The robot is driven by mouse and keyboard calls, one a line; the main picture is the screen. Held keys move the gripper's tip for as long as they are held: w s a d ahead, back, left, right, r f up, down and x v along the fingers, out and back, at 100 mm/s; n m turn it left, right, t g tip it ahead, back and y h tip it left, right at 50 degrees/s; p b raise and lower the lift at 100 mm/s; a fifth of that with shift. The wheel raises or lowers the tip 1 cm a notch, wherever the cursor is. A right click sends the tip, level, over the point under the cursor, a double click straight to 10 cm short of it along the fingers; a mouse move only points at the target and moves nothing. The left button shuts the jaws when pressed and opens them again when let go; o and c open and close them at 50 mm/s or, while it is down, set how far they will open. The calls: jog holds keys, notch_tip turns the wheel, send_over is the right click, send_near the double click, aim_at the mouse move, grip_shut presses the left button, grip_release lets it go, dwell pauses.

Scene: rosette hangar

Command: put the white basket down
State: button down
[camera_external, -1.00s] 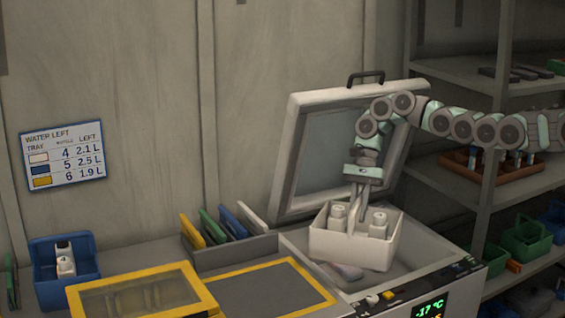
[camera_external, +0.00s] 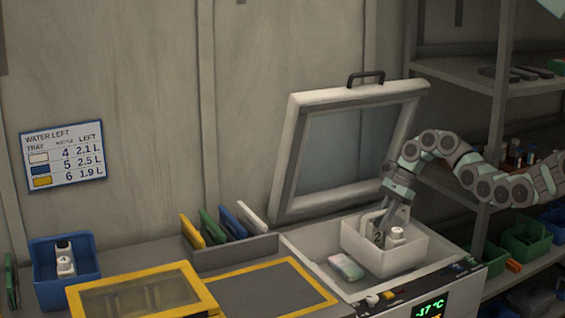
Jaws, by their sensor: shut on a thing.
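The white basket (camera_external: 385,258) is in the right part of the open white chest with the -17 °C display. It looks low in the chest; whether it touches the floor there I cannot tell. White bottles (camera_external: 397,236) stand inside it. My gripper (camera_external: 380,236) reaches down into the basket from the upper right, tilted. It is shut on the basket, though its fingertips are partly hidden by the basket and bottles.
A pink and green packet (camera_external: 346,267) lies in the chest left of the basket. The raised lid (camera_external: 290,160) stands behind. A rack of coloured panels (camera_external: 235,253), a yellow-framed box (camera_external: 145,297) and a blue bin (camera_external: 48,285) stand left. Shelves are at right.

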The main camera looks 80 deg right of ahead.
notch_tip(320, 180, down, 12)
jog(key=shift+a+f+b, duration=0.1)
jog(key=shift+a+b, duration=0.05)
jog(key=shift+b, duration=0.5)
jog(key=shift+f+b, duration=0.6)
jog(key=shift+f, duration=2)
jog(key=c, duration=1.4)
grip_release()
jog(key=shift+f, duration=0.15)
jog(key=shift+o, duration=0.2)
jog(key=p+v, duration=0.1)
jog(key=v, duration=1.1)
jog(key=shift+p, duration=0.4)
